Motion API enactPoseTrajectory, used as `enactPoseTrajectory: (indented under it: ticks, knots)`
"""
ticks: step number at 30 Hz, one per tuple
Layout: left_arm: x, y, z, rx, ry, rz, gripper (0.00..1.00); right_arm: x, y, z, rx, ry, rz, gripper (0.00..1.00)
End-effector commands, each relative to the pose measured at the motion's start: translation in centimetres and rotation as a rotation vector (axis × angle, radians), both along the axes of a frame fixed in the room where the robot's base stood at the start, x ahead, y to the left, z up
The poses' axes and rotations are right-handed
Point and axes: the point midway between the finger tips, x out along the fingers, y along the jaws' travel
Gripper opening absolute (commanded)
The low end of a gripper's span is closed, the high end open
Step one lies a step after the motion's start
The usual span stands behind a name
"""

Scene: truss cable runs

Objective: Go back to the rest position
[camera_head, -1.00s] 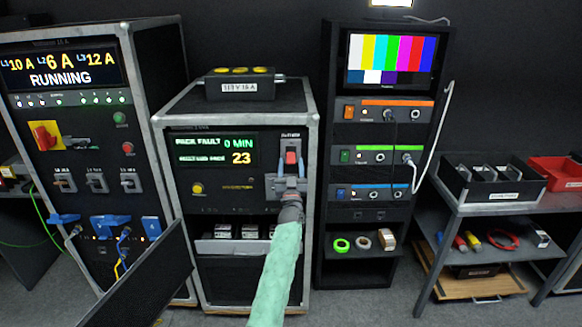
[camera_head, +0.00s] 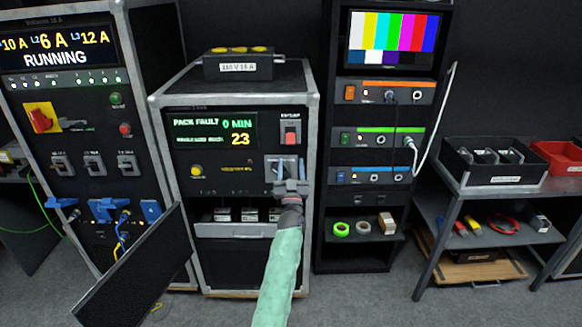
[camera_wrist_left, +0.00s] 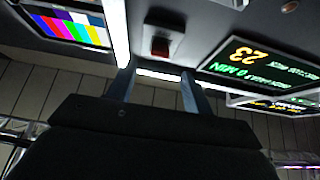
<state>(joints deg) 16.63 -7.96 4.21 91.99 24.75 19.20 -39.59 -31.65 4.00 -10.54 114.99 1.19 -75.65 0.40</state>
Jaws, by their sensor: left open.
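My left gripper (camera_head: 290,168) is in front of the middle rack case (camera_head: 312,200), below its red rocker switch (camera_head: 290,136). Its two fingers stand apart with nothing between them. In the left wrist view the fingers (camera_wrist_left: 155,88) point up toward the red switch (camera_wrist_left: 160,46), with a gap between fingertips and switch. My left arm with its green sleeve (camera_head: 278,268) reaches up from the bottom of the head view. The case display (camera_head: 213,130) reads PACK FAULT, 0 MIN and 23. My right gripper is in neither view.
A power rack (camera_head: 75,145) showing RUNNING stands left, with an open dark panel (camera_head: 135,268) in front. A tall rack (camera_head: 345,200) with a colour-bar screen (camera_head: 391,42) stands right of the case. A shelf table (camera_head: 480,190) with bins is far right. Some grey floor (camera_head: 365,300) is clear.

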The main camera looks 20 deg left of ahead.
Motion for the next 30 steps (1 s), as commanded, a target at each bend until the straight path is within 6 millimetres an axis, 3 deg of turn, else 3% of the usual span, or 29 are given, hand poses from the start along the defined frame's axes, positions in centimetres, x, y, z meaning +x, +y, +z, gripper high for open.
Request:
enactPoseTrajectory:
  ticks: [7,11,21,26,30]
  knots:
    - [0.1,0.0,0.0,-0.026,-0.005,-0.020,0.51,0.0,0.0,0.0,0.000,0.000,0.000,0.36]
    - [1.0,-0.8,-1.1,-0.073,0.054,-0.101,0.51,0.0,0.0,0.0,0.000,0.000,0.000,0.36]
    - [3.1,-5.3,-5.6,-0.180,0.407,-0.372,0.51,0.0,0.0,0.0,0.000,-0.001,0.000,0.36]
    - [2.5,-7.7,-6.8,-0.212,0.604,-0.464,0.51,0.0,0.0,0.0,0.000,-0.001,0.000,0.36]
    - [0.4,-9.1,-9.3,-0.232,0.800,-0.502,0.51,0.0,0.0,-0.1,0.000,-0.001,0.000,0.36]
